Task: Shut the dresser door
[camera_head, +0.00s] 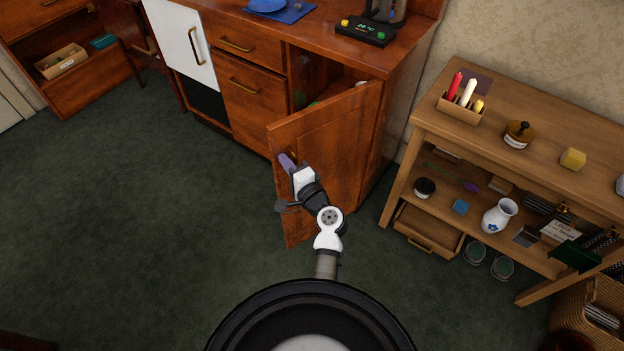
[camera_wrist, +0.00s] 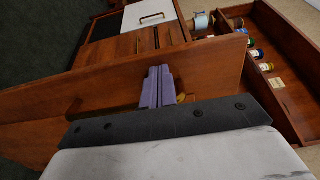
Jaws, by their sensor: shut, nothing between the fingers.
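The dresser door (camera_head: 340,140) is a brown wooden panel standing wide open, swung out from the right end of the dresser (camera_head: 330,35). Its outer face is towards me. My gripper (camera_head: 285,160) is at the door's outer face near its free edge, beside a brass handle (camera_head: 293,155) that the fingers partly hide. In the wrist view the purple fingers (camera_wrist: 157,87) are together with nothing between them, in front of the door panel (camera_wrist: 100,90). A bit of brass shows just right of them. I cannot tell whether the fingertips touch the door.
A low wooden shelf unit (camera_head: 420,122) with several small things stands to the right of the door. Dresser drawers (camera_head: 252,87) and a white door (camera_head: 183,45) are to the left. The green carpet (camera_head: 150,220) at the left is clear. Small containers (camera_wrist: 250,55) show behind the door.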

